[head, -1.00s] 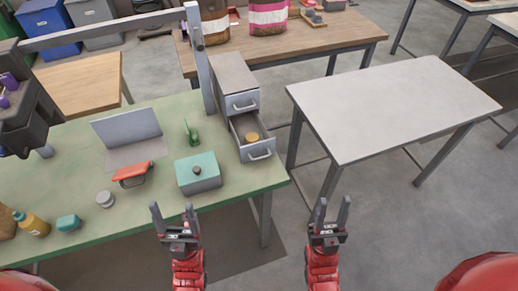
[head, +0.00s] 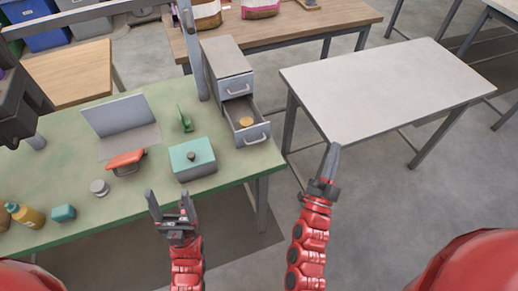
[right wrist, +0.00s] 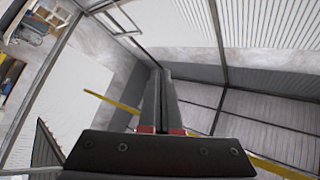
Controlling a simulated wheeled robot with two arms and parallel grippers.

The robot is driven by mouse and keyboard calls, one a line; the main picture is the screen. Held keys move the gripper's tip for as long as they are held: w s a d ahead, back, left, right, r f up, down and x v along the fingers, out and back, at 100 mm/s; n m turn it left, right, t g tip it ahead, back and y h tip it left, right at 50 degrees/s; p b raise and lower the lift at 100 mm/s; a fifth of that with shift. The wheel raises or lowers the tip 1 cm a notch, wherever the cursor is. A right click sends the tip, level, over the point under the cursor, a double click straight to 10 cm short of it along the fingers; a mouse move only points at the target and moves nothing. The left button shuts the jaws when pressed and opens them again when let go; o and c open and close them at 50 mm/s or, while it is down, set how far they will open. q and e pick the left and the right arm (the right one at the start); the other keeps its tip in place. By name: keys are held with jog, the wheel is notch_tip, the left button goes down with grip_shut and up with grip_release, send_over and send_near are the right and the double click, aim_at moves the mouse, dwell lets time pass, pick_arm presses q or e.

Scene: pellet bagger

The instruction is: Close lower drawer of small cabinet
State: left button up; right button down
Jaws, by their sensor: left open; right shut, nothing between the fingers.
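The small grey cabinet (head: 226,66) stands at the right end of the green table in the head view. Its lower drawer (head: 252,134) is pulled out toward me, with a round tan object (head: 246,122) inside. The upper drawer (head: 237,87) looks shut. My left gripper (head: 169,200) is open and empty in front of the green table's near edge. My right gripper (head: 331,158) is shut and empty, pointing up, to the right of the open drawer and apart from it. The right wrist view shows its closed fingers (right wrist: 162,100) with no cabinet in sight.
The green table (head: 140,194) holds a teal box (head: 192,158), a red-orange object (head: 125,162), a grey folded panel (head: 119,117) and a yellow bottle (head: 25,215). A pale table (head: 385,90) stands to the right. Bare floor lies between the tables.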

notch_tip(320, 180, down, 7)
jog(key=w+a+m+g+y, duration=0.2)
jog(key=w+g+y, duration=0.1)
jog(key=y, duration=0.1)
jog(key=s+a+f+g+y+b, duration=0.1)
jog(key=s+a+f+g+y, duration=0.1)
jog(key=a+y, duration=0.35)
jog(key=s+a+f+g+y, duration=0.1)
jog(key=a+f+g+y, duration=0.1)
jog(key=a+y, duration=0.4)
jog(key=shift+h, duration=0.45)
jog(key=p+x, duration=0.1)
jog(key=x, duration=0.7)
jog(key=p+x, duration=0.1)
jog(key=x, duration=0.3)
jog(key=shift+w+a+r+p, duration=0.15)
jog(key=shift+a+r+p, duration=0.05)
jog(key=shift+a+p, duration=0.2)
jog(key=shift+w+a+f, duration=0.25)
jog(key=shift+w, duration=0.35)
jog(key=b, duration=0.4)
send_near(243, 115)
jog(key=w+a, duration=0.1)
jog(key=w+a+r, duration=0.1)
jog(key=w, duration=0.1)
jog(key=w+a+r, duration=0.1)
jog(key=shift+w, duration=0.35)
jog(key=shift+r, duration=0.25)
